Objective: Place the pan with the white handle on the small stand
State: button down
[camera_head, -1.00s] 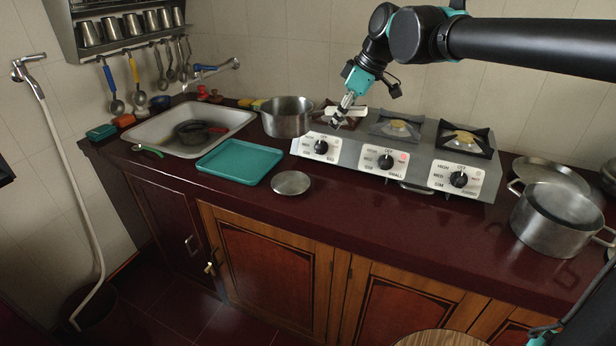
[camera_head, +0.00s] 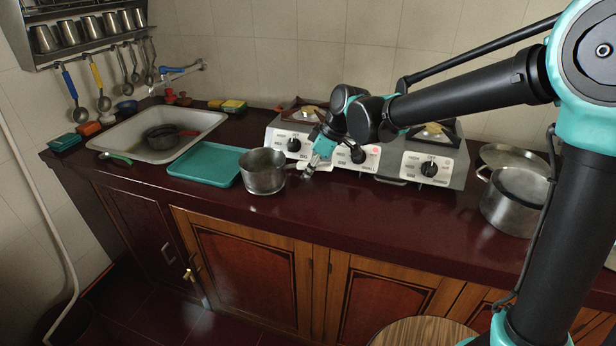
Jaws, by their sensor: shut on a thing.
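The steel pan (camera_head: 263,174) is upright over the counter, just right of the green tray, its handle side towards my gripper. My gripper (camera_head: 311,167) is right of the pan and shut on its white handle (camera_head: 301,162), which is mostly covered by the fingers. The small stand, a round silver disc in the earlier view, is not visible now; the pan covers the area where it was. I cannot tell whether the pan touches it or hangs just above.
The green tray (camera_head: 206,164) lies close left of the pan. The stove (camera_head: 395,166) stands behind my gripper. A sink (camera_head: 196,121) with a dark pan (camera_head: 160,138) is at left. A large pot (camera_head: 512,205) stands at right. The front counter strip is clear.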

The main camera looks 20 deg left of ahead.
jog(key=shift+f, duration=0.6)
jog(key=c, duration=1.4)
grip_release()
jog(key=shift+o, duration=0.2)
jog(key=v, duration=1.2)
